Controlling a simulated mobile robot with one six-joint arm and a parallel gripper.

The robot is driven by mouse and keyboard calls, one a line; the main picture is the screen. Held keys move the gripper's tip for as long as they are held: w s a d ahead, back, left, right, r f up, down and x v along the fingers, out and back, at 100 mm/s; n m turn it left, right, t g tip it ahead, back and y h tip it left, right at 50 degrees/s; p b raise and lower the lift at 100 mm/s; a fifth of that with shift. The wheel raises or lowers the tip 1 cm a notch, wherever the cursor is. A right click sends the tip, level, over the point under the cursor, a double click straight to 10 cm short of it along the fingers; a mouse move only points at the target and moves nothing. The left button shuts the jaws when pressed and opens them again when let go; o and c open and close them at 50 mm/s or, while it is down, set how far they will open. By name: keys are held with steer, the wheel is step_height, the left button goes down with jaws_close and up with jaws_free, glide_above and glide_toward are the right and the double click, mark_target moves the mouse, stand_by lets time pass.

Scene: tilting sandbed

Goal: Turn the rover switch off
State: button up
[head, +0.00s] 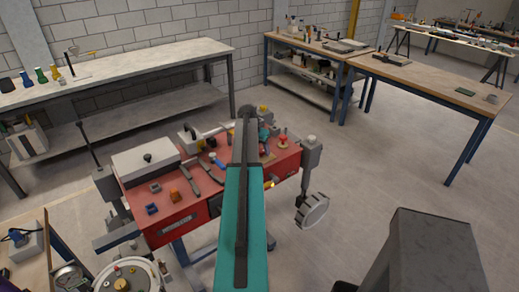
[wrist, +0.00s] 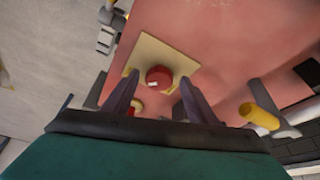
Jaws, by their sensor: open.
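In the wrist view, a red round knob (wrist: 158,76) with a small white mark sits on a pale yellow square plate (wrist: 160,50) on a red surface. It looks like the rover switch, though no label is readable. My gripper (wrist: 158,84) is open, with one finger to each side of the knob in the picture. I see no clear contact, and the height above the knob is hard to tell. In the head view my teal arm reaches over the red bench-like body (head: 180,219), and my gripper (head: 247,113) is small and dark at its far end.
A second red and yellow part (wrist: 135,107) lies by the left finger, and a yellow cylinder (wrist: 260,116) stands to the right. Tools and a white box (head: 146,161) crowd the red top. Workbenches (head: 120,72) stand behind; floor on the right is open.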

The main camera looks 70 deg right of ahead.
steer(key=shift+c, duration=0.3)
steer(key=c, duration=1)
